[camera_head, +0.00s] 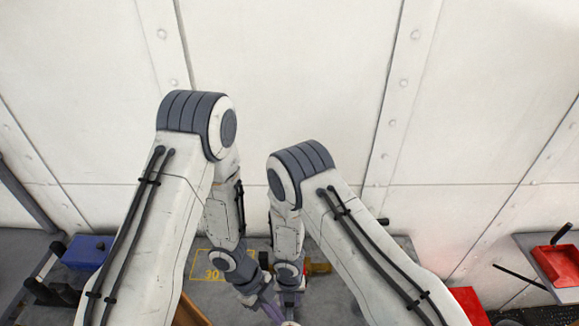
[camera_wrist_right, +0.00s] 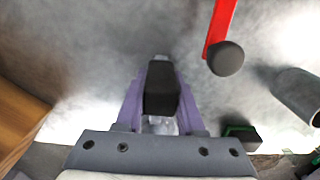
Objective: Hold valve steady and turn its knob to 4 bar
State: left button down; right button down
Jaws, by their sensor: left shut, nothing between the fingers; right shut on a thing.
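My right gripper (camera_wrist_right: 161,85) has its purple fingers shut on a dark block (camera_wrist_right: 161,98), which fills the gap between them. I cannot tell whether this block is the valve's knob or its body. In the head view my right gripper (camera_head: 289,312) points down at the bottom edge, close beside my left gripper (camera_head: 271,312). The left fingers are purple and shut with nothing seen between them. The valve and its scale cannot be made out, as my wrists and the frame edge hide that spot.
A red bar with a black ball end (camera_wrist_right: 225,58) and a grey cylinder (camera_wrist_right: 300,95) lie right of the right fingers; a wooden piece (camera_wrist_right: 18,110) is left. A blue box (camera_head: 88,252) stands left, a red box (camera_head: 470,305) and red tray (camera_head: 557,265) right. A white riveted wall rises behind.

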pick_arm(q)
jog(key=shift+s+d, duration=0.25)
jog(key=shift+s, duration=0.1)
dwell(0.7)
jog(key=shift+s+a, duration=0.15)
pick_arm(e)
jog(key=shift+w, duration=0.1)
pick_arm(q)
jog(key=shift+s+a, duration=0.35)
jog(key=shift+s, duration=0.05)
jog(key=shift+s+a, duration=0.1)
jog(key=shift+s, duration=0.55)
pick_arm(e)
jog(key=shift+a, duration=0.1)
pick_arm(q)
jog(key=shift+a, duration=0.15)
